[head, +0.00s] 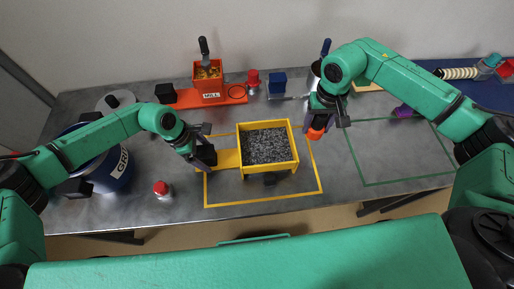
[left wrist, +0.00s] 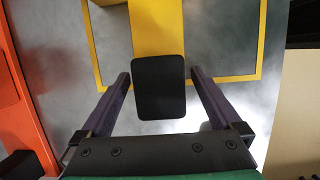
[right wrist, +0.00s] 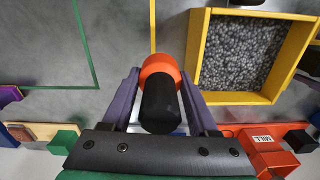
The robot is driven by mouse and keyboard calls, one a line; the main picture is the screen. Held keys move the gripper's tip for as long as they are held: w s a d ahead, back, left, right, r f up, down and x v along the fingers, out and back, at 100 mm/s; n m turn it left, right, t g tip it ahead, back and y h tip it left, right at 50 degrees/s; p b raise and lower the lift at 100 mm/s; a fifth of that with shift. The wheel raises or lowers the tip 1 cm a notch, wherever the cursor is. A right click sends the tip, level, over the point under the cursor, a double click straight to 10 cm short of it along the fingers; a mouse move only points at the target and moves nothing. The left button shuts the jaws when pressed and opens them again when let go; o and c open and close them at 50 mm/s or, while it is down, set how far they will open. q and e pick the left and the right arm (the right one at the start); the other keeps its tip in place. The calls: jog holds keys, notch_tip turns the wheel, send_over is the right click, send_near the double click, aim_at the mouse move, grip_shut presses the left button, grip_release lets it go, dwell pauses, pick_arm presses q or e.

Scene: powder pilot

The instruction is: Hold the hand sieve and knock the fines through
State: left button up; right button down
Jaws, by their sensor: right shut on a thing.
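The yellow hand sieve (head: 296,148) stands in the middle of the table, its square frame full of dark grey grains (head: 266,146). Its flat yellow handle (head: 228,158) points left and ends in a black grip (left wrist: 158,88). My left gripper (head: 209,158) is at this end; in the left wrist view its fingers are open on either side of the grip, with gaps showing. My right gripper (head: 318,122) is shut on a mallet with an orange head (head: 315,134) and a black handle (right wrist: 160,106), just right of the sieve.
A yellow outline (head: 264,203) surrounds the sieve; a green outline (head: 400,184) marks bare table at right. A blue drum (head: 108,172) and a red-capped jar (head: 162,189) stand at left. An orange mill (head: 208,82) and a blue block (head: 277,84) are at the back.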

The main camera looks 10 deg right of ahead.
pick_arm(q)
jog(key=shift+v, duration=3.8)
jog(key=v, duration=1.2)
jog(key=shift+s, duration=0.1)
